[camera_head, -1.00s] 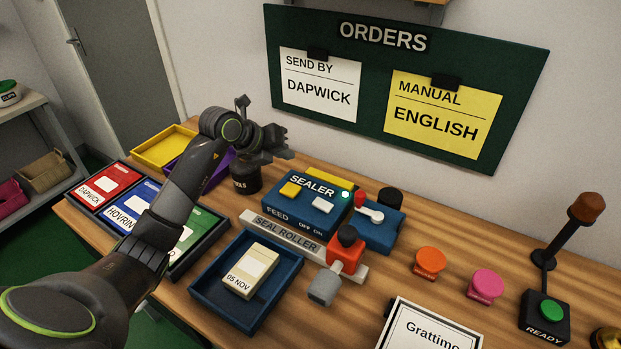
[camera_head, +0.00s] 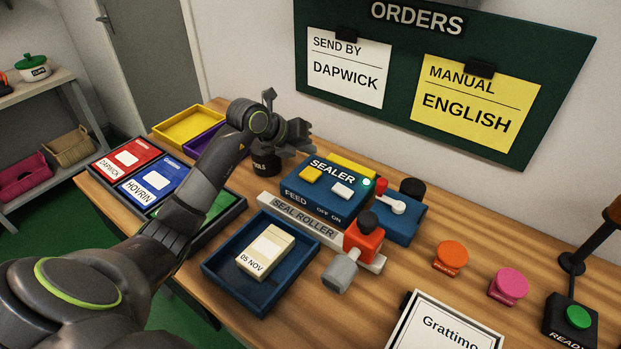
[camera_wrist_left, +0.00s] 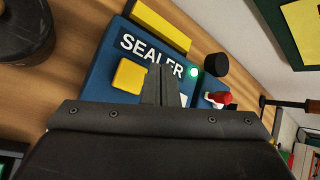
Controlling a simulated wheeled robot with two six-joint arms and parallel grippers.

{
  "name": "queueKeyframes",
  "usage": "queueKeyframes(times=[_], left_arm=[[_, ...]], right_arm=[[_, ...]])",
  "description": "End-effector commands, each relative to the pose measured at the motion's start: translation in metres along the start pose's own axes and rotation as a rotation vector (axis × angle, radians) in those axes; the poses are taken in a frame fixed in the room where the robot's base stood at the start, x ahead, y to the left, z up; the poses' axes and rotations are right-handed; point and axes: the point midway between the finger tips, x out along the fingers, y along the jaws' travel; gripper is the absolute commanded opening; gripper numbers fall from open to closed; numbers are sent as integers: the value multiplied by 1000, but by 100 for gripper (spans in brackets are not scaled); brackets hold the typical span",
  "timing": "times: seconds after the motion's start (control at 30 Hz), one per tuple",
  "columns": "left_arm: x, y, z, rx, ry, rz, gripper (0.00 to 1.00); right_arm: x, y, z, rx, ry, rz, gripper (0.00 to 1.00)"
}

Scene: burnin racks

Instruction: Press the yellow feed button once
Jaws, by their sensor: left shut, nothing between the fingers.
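The yellow feed button (camera_head: 311,174) is on top of the blue sealer box (camera_head: 320,205), left of a white switch (camera_head: 342,191). A green lamp (camera_head: 366,182) glows at the box's right end. My left gripper (camera_head: 303,135) is shut and empty, above and behind the button in the head view. In the left wrist view the yellow button (camera_wrist_left: 129,74) lies just left of the shut fingertips (camera_wrist_left: 162,78), which cover part of the SEALER label. A gap between fingers and box cannot be judged. My right gripper is not in view.
A red-orange block with a black knob (camera_head: 364,238) sits on the seal roller (camera_head: 303,218). A blue tray (camera_head: 222,283) holds a beige box (camera_head: 266,252). A dark TOOLS pot (camera_head: 264,163) stands left of the sealer. Orange (camera_head: 451,255) and pink (camera_head: 509,287) buttons stand right.

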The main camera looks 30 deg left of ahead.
Motion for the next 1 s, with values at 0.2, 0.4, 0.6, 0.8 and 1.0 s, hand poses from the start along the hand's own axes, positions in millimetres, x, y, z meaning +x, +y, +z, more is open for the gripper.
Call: queueKeyframes(times=[0.2, 0.4, 0.6, 0.8, 1.0], left_arm=[[25, 18, -19, 0, 1, -1, 0], [32, 23, -24, 0, 0, -1, 0], [32, 23, -23, 0, 0, -1, 0], [32, 23, -23, 0, 0, -1, 0], [32, 23, -23, 0, 0, -1, 0]], right_arm=[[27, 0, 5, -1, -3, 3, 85], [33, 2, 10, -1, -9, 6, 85], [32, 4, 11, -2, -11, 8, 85], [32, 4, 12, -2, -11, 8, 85], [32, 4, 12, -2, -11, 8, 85]])
